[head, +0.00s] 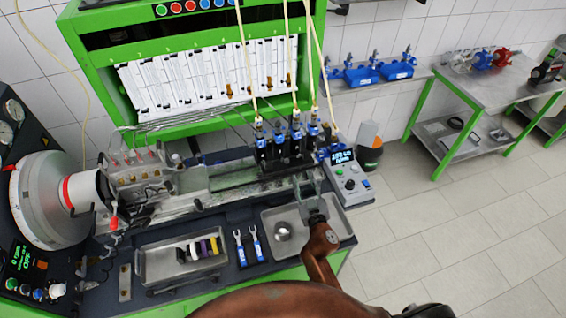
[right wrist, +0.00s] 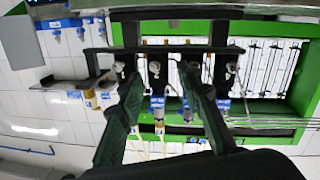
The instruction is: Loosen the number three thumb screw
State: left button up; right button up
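Several dark injector holders with blue labels (head: 296,132) stand in a row on the bench rail, with pale hoses rising from them. In the right wrist view, small silver knobs that look like thumb screws (right wrist: 154,68) show on the dark bar, near blue labels (right wrist: 157,102). The label numbers are too small to read, so I cannot tell which screw is number three. My right gripper (head: 308,192) is in front of the row, at its lower right. In the wrist view its two fingers (right wrist: 166,92) are spread, with nothing held between them. My left gripper is not in view.
A metal tray with a round silver object (head: 283,231) lies below my right gripper. A control box (head: 347,180) stands close on its right. Two blue-handled wrenches (head: 249,246) and a tray of coloured parts (head: 180,258) lie to the left. The floor at right is open.

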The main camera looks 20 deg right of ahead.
jog(key=n+y, duration=0.2)
send_near(282, 160)
jog(key=w, duration=0.2)
jog(key=shift+t, duration=0.4)
jog(key=w, duration=0.4)
jog(key=w+f, duration=0.1)
jog(key=w, duration=0.2)
jog(key=shift+a, duration=0.2)
jog(key=shift+s, duration=0.1)
jog(key=shift+r, duration=0.1)
jog(key=shift+c, duration=0.5)
grip_shut()
